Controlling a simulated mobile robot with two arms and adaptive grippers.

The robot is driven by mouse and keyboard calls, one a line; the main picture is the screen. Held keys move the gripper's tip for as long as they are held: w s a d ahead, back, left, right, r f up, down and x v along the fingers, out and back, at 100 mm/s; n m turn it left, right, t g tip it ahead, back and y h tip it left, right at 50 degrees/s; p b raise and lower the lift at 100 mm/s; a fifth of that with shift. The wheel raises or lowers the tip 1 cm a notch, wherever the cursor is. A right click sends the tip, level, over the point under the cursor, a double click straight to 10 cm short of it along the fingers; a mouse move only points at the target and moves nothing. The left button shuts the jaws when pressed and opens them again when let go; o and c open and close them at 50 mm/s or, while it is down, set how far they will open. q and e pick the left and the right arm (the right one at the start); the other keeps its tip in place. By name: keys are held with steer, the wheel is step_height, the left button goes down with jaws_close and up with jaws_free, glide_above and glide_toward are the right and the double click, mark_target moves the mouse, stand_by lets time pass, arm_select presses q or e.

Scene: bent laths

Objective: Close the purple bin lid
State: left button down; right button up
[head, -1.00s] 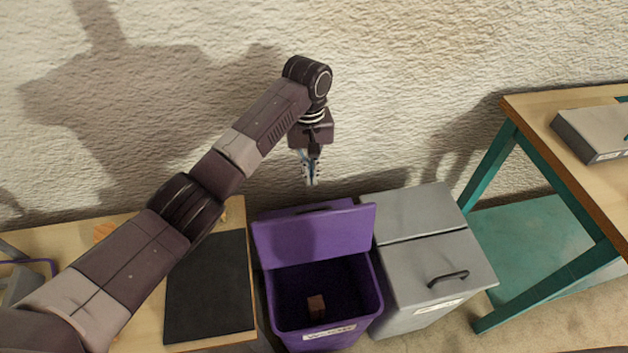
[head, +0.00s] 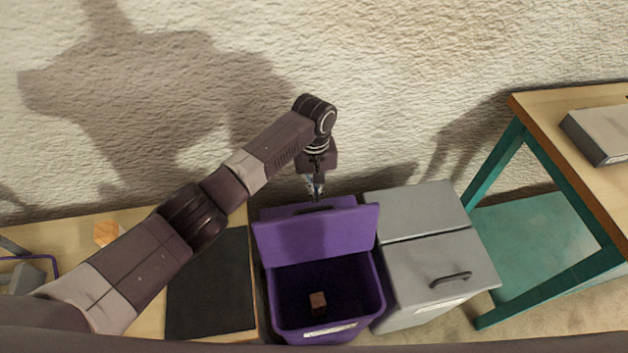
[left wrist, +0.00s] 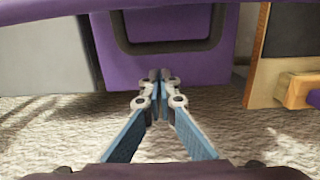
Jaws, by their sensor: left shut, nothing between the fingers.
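The purple bin (head: 328,313) stands open on the floor, with a small brown block (head: 318,300) inside. Its purple lid (head: 316,236) is raised and stands tilted up at the bin's back edge. My left gripper (head: 316,192) is shut and empty, just behind the lid's top edge, near the wall. In the left wrist view, the gripper (left wrist: 160,80) points at the lid (left wrist: 175,65) and its dark handle (left wrist: 170,45), which lies just above the fingertips. I cannot tell whether the fingertips touch the lid. My right gripper is not in view.
A grey bin (head: 440,272) with a closed lid and dark handle stands right beside the purple one. A wooden table with a black mat (head: 212,290) is at the left. A teal-legged table (head: 580,150) is at the right. The textured wall (head: 430,60) is close behind.

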arm_select(q)
steer(key=shift+s+d+r+p, duration=0.1)
steer(key=shift+s+r+p, duration=0.1)
steer(key=shift+s, duration=0.35)
steer(key=shift+s+d+r+p, duration=0.1)
steer(key=shift+s+r+p, duration=0.1)
steer(key=shift+s, duration=0.3)
